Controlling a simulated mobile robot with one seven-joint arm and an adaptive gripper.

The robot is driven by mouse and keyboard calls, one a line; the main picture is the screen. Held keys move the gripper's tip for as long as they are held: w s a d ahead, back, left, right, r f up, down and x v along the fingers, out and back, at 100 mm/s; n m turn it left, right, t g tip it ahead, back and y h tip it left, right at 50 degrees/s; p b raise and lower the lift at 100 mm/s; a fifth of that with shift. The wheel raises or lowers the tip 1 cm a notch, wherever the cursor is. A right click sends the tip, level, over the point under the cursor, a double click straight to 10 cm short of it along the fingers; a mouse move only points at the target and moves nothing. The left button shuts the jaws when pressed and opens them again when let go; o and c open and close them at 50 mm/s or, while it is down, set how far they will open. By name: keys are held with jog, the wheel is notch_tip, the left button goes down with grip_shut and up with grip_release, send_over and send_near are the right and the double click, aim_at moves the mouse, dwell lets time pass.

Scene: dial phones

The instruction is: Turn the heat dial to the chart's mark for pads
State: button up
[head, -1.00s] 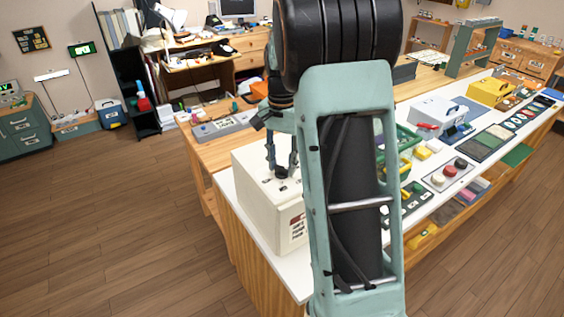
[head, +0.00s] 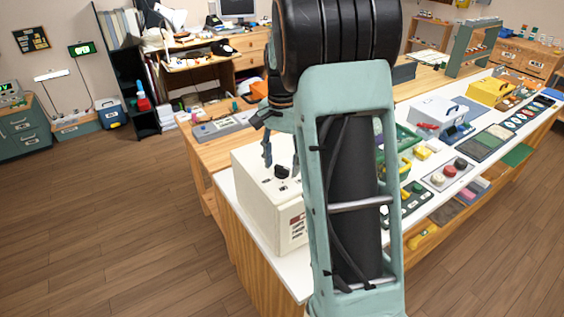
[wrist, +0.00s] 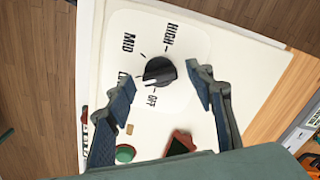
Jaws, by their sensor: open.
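The heat dial (wrist: 160,71) is a black knob with a white pointer line, on a pale plate marked HIGH, MID, LOW and OFF. In the head view the dial (head: 281,171) sits on top of a cream box (head: 258,205), below my raised fingers. A label with a red patch (head: 297,226) is on the box's side; its text is too small to read.
A green round button (wrist: 125,153) and a red rocker switch (wrist: 180,143) are on the same box top, near my fingers. The box stands at the near end of a white-topped bench (head: 226,185) holding several other devices to the right. Wooden floor is clear at left.

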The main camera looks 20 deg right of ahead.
aim_at(282, 167)
notch_tip(282, 167, up, 12)
dwell(0.4)
dwell(0.4)
